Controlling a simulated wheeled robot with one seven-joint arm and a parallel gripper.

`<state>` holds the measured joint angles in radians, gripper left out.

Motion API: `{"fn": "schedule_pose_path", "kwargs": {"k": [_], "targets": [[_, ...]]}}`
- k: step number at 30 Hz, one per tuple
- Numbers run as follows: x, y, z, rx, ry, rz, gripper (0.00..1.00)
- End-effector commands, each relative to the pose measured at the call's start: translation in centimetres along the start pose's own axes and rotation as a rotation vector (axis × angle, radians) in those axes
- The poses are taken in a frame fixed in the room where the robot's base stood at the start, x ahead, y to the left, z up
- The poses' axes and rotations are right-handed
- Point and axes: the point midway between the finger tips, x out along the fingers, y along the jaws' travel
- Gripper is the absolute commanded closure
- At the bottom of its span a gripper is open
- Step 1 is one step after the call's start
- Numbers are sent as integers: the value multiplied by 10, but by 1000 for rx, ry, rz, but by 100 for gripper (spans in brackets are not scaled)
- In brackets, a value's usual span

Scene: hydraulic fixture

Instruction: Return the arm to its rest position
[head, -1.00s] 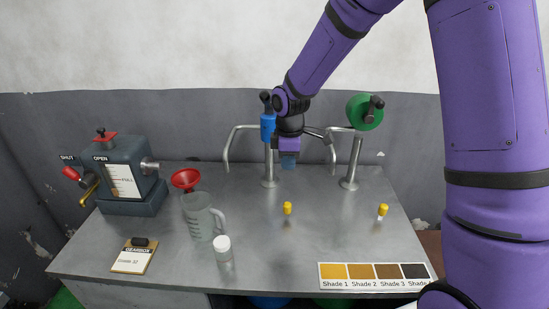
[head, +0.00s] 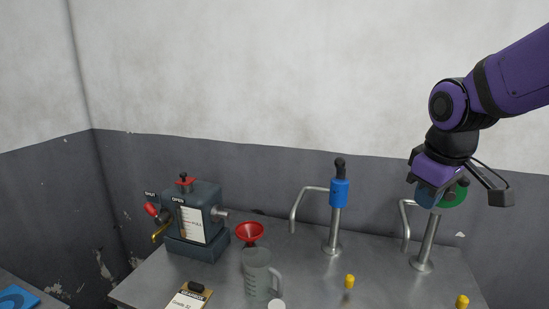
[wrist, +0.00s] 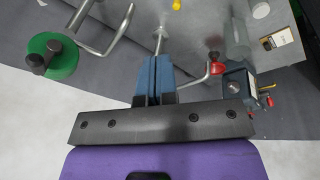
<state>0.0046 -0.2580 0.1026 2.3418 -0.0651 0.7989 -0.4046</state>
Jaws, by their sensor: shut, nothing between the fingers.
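My gripper (head: 427,197) is raised at the right of the head view, in front of the right-hand pipe stand, with its blue fingers pointing down. In the wrist view the two blue fingers (wrist: 154,75) lie side by side, shut with nothing between them. It is clear of the bench (head: 310,262). My purple arm enters from the upper right. The gripper hides much of the green round handle (head: 461,194) in the head view; that handle shows whole in the wrist view (wrist: 65,62).
A bent pipe with a blue valve (head: 339,193) stands mid-bench. Yellow-capped pieces (head: 349,281) stand in front. The wall behind is bare.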

Motion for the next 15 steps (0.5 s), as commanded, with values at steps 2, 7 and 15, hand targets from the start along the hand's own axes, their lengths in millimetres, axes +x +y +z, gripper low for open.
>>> {"fn": "schedule_pose_path", "kwargs": {"k": [2, 7, 15], "targets": [[-18, -4, 17, 72, 29, 14, 100], [-45, -14, 53, 230, 84, 26, 100], [-72, -33, 105, 454, 168, 19, 100]]}}
